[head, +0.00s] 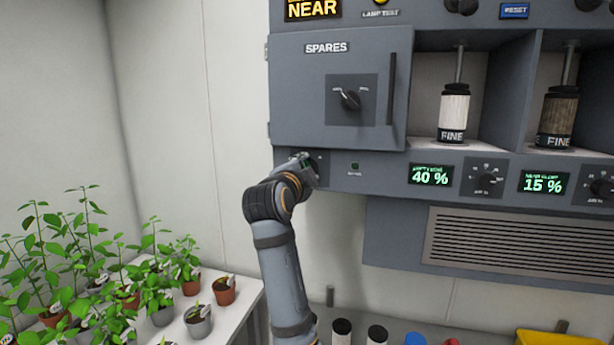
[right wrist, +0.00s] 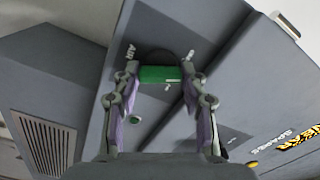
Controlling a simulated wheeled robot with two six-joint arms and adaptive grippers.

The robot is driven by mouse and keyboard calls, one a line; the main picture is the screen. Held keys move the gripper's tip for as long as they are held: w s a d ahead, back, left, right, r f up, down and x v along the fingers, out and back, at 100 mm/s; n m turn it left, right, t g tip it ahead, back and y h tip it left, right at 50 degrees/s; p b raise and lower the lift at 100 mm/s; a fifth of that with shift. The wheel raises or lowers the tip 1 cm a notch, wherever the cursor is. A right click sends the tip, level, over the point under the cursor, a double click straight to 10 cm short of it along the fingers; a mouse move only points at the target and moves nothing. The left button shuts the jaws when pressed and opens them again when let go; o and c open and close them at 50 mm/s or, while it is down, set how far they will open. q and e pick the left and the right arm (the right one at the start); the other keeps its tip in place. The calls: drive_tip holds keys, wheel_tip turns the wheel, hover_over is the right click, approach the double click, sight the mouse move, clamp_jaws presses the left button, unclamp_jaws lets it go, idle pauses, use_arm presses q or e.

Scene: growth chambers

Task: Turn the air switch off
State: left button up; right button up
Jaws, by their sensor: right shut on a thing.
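The air switch, a green handle (right wrist: 160,74) on a dark round base under the "AIR" label (right wrist: 131,53), shows in the right wrist view. My right gripper (right wrist: 164,79) is shut on the green handle, one finger on each side of it. In the head view my right gripper (head: 308,166) is at the panel strip below the "SPARES" door and mostly hides the switch. A small green lamp (head: 355,167) sits just right of it; it also shows in the right wrist view (right wrist: 135,120). The switch's small position marks are too blurred to read. My left gripper is not in view.
The closed "SPARES" door (head: 310,85) with its dark knob (head: 349,100) is just above my right gripper. Displays (head: 431,175) and dials (head: 485,178) lie to the right, above a vent grille (head: 510,242). Potted plants stand on a white bench (head: 238,312) at the lower left.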

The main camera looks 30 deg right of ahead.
drive_tip(key=n, duration=0.3)
drive_tip(key=shift+w+f, duration=0.1)
drive_tip(key=shift+f, duration=0.2)
drive_tip(key=shift+n, duration=0.5)
drive_tip(key=o, duration=1.1)
drive_tip(key=shift+a+r, duration=0.15)
drive_tip(key=shift+o, duration=0.2)
drive_tip(key=shift+r, duration=0.1)
